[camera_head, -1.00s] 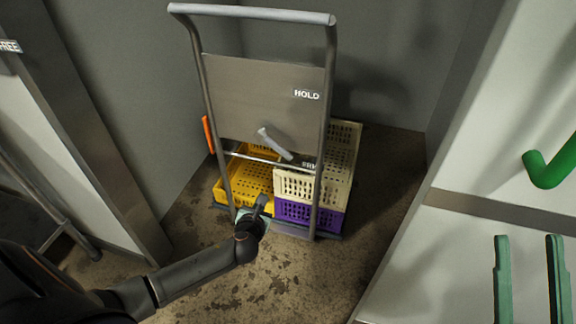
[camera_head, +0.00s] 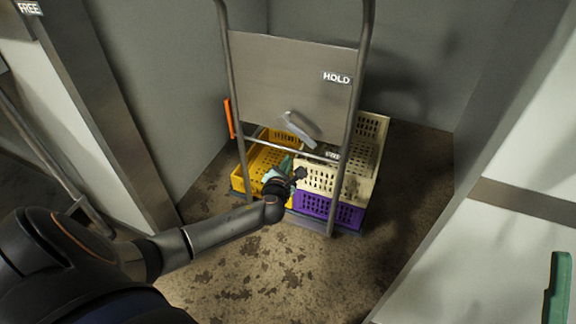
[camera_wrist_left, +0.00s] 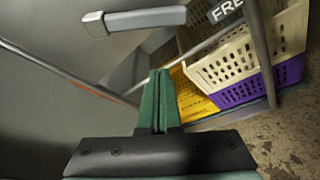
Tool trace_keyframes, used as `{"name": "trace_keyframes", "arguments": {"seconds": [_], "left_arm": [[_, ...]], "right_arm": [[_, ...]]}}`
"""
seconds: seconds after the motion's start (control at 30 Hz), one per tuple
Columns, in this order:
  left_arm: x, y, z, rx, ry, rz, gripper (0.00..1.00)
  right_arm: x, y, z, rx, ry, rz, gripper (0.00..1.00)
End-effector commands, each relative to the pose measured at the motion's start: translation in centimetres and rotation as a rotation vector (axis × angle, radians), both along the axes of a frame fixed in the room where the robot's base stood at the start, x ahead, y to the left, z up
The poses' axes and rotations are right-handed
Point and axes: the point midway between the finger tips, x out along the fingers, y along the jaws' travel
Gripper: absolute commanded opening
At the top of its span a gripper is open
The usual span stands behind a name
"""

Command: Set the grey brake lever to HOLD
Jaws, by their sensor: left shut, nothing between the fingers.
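The grey brake lever (camera_head: 299,130) is on the trolley's grey panel (camera_head: 275,85) and slants down to the right, its lower end near the FREE label (camera_head: 332,155). The HOLD label (camera_head: 336,78) is higher up at the right. In the left wrist view the lever (camera_wrist_left: 140,20) lies beyond my fingertips, near the FREE label (camera_wrist_left: 225,10). My left gripper (camera_head: 287,164) is shut and empty, below the lever and apart from it. Its green fingers (camera_wrist_left: 158,80) are pressed together. One green finger of my right gripper (camera_head: 557,290) shows at the right edge, with no finger against it.
A yellow crate (camera_head: 250,168), a cream crate (camera_head: 360,170) and a purple crate (camera_head: 345,213) stand on the trolley behind its upright tubes (camera_head: 350,140). An orange part (camera_head: 229,118) sticks out left. Grey walls close in behind; the stained floor (camera_head: 270,270) is clear in front.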

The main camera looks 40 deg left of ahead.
Motion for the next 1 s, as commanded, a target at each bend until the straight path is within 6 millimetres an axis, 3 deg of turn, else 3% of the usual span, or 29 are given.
{"name": "trace_keyframes", "arguments": {"seconds": [0.1, 0.3, 0.33, 0.4, 0.6, 1.0], "left_arm": [[2.4, 1.2, -1.3, -0.001, -0.004, 0.003, 0.0], [6.0, 2.8, -2.3, -0.003, -0.003, 0.003, 0.0], [6.2, 2.6, -1.7, -0.004, -0.004, 0.0, 0.0], [6.2, 1.7, -0.3, -0.005, -0.005, -0.002, 0.0], [6.4, 0.7, 1.2, -0.002, -0.002, 0.0, 0.0], [6.4, 0.4, 1.5, -0.002, -0.001, 0.001, 0.0]], "right_arm": [[0.1, 0.1, -2.1, 0.012, 0.011, 0.015, 0.5], [0.2, 0.2, -4.5, 0.041, 0.034, 0.039, 0.5], [0.2, 0.3, -4.3, 0.043, 0.04, 0.044, 0.5], [0.3, 0.4, -4.0, 0.034, 0.046, 0.046, 0.5], [0.1, 0.5, -3.8, 0.026, 0.039, 0.049, 0.5], [0.1, 0.4, -3.7, 0.025, 0.032, 0.047, 0.5]]}}
